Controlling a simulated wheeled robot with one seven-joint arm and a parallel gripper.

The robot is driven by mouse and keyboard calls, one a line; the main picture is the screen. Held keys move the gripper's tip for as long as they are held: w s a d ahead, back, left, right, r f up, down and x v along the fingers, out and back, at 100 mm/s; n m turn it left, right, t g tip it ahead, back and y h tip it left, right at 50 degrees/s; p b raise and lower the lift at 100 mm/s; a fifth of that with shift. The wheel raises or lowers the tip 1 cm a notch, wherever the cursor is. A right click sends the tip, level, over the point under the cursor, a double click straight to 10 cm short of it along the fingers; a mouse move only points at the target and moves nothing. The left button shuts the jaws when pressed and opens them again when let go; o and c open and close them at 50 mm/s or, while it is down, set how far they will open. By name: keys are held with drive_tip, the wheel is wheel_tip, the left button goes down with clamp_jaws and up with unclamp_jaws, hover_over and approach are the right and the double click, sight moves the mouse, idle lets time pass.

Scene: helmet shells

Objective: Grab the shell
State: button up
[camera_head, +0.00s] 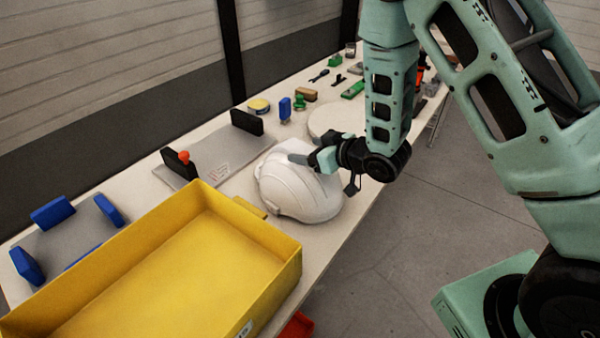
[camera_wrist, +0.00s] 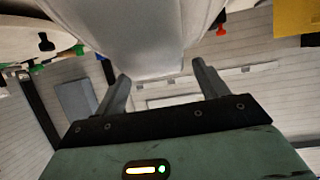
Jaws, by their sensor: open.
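The white helmet shell (camera_head: 298,192) sits on the long table, to the right of the yellow bin. My gripper (camera_head: 303,158) is at the shell's upper right side, its fingers reaching left over the top of the shell in the head view. In the wrist view the shell (camera_wrist: 150,35) fills the top middle, ahead of and partly between the two open fingertips (camera_wrist: 163,85). The fingers stand wide apart. I cannot tell whether either finger touches the shell.
A yellow bin (camera_head: 285,246) stands on the near table. A grey plate with black blocks (camera_head: 246,122) lies behind the shell. A round pale disc (camera_head: 322,112) and several small tools lie farther back. A grey plate with blue blocks (camera_head: 52,212) is at left. Open floor lies right.

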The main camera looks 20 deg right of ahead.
drive_tip(key=shift+x, duration=1)
drive_tip(key=c, duration=1.5)
clamp_jaws()
drive_tip(key=shift+r, duration=0.1)
